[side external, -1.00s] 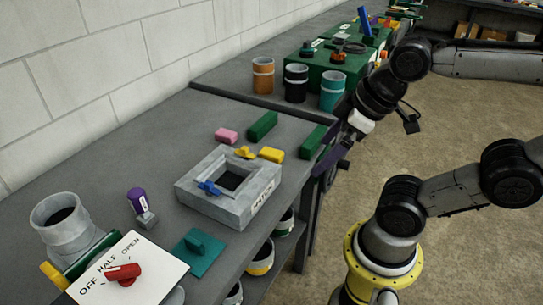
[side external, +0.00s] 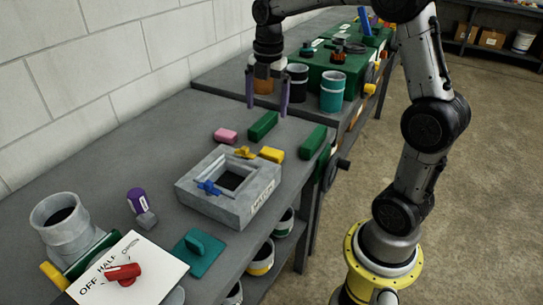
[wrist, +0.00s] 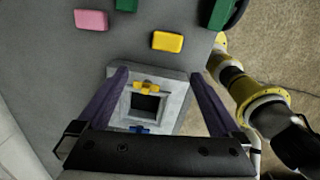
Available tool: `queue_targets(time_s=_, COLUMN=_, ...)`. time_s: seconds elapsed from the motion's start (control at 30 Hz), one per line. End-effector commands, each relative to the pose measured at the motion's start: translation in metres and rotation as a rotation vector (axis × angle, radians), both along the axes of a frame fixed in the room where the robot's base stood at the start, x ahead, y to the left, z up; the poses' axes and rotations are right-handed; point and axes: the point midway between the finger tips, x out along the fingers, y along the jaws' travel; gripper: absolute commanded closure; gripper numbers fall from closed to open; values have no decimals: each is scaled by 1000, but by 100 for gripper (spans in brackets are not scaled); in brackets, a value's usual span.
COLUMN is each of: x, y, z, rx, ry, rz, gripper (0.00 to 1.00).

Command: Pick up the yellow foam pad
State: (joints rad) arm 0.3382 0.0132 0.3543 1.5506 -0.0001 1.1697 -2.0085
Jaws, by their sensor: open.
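The yellow foam pad (side external: 271,154) lies on the grey bench just behind the square grey duct box (side external: 228,210). In the wrist view the yellow foam pad (wrist: 168,41) lies flat beyond the duct box (wrist: 172,100), clear of my fingers. My gripper (side external: 268,112) hangs above the bench, fingers pointing down, open and empty. It is above and behind the pad, not touching it. In the wrist view its two purple fingers (wrist: 160,75) are spread wide, with the duct box showing between them.
A pink block (side external: 226,135) and two green blocks (side external: 263,125) (side external: 313,141) lie near the pad. The duct box has a yellow and a blue wing-shaped part. Orange, black and teal cups (side external: 333,92) stand behind. A white wall runs along the left.

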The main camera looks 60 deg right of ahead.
Motion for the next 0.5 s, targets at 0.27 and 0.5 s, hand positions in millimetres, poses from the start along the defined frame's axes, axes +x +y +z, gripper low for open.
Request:
queue_targets(time_s=0.27, x=-3, y=-17, z=-36, rx=21, ry=56, rz=-46, gripper=0)
queue_targets(time_s=0.5, x=-4, y=-16, z=-81, rx=21, ry=55, rz=-45, gripper=0)
